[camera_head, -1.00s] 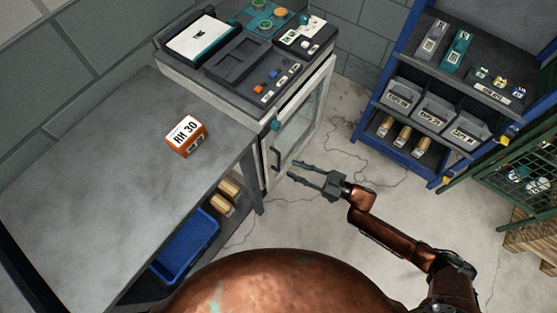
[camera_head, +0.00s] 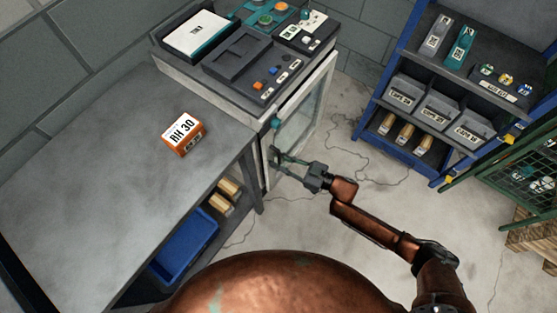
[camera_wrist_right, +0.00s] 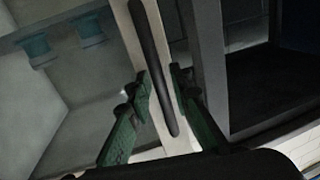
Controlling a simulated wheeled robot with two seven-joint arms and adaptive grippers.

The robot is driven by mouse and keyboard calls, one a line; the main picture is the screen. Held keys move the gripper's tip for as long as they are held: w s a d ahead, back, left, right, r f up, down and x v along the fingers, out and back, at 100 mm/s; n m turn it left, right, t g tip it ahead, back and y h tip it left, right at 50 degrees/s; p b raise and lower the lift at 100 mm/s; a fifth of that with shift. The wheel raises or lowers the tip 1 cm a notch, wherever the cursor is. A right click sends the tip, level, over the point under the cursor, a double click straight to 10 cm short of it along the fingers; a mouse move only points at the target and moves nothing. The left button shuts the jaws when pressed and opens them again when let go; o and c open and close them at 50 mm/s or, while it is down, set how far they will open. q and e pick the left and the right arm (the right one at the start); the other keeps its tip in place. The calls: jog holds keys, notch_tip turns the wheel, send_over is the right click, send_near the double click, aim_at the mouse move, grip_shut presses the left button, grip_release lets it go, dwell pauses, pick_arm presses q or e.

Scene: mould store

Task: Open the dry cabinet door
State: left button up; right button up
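The dry cabinet (camera_head: 250,112) stands at the end of the workbench, with its white-framed glass door (camera_head: 303,112) facing right and shut. Its dark bar handle (camera_wrist_right: 150,45) shows in the right wrist view on the pale door frame. My right gripper (camera_head: 274,161) is at the door's near edge, where it hides most of the handle in the head view. In the right wrist view the green fingers of my right gripper (camera_wrist_right: 161,88) stand apart, one on each side of the handle, not visibly closed on it. My left gripper is not in view.
The grey workbench (camera_head: 90,190) at left carries an orange-and-white box (camera_head: 184,133); a blue bin (camera_head: 185,248) sits below it. A blue shelf rack (camera_head: 395,152) and a green mesh cage (camera_head: 520,180) stand at right. The floor in front of the door is clear.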

grip_shut()
jog(key=shift+d, duration=0.2)
dwell(0.3)
